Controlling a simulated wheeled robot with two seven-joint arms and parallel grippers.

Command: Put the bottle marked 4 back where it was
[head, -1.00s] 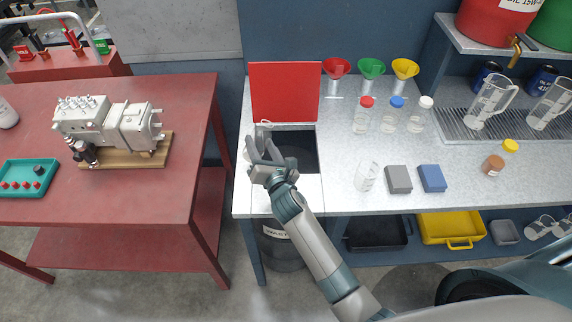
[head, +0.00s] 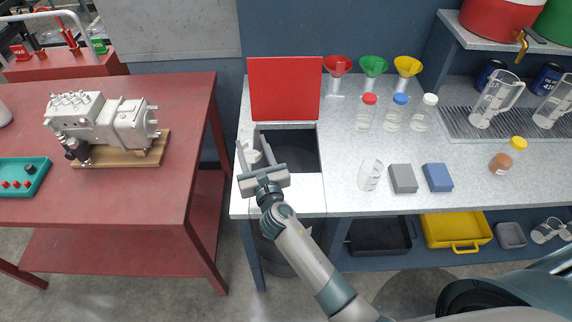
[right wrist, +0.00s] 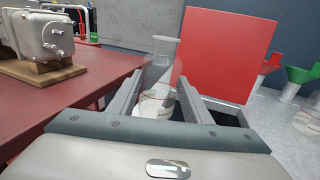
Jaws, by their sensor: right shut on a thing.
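My right gripper (head: 256,157) is at the left edge of the square opening in the bench. It is shut on a clear vessel (right wrist: 156,103) with a pale mark on it, seen between the fingers in the right wrist view. In the head view only a small pale part of it shows. I cannot read a 4 on any bottle. Three clear bottles stand at the back of the bench, with a red cap (head: 369,99), a blue cap (head: 400,99) and a white cap (head: 430,99). My left gripper is not in view.
A raised red lid (head: 285,89) stands behind the opening (head: 300,150). An empty clear beaker (head: 370,175), a grey block (head: 403,179) and a blue block (head: 438,177) are right of it. Funnels stand behind. A red table (head: 190,110) with a pump is left.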

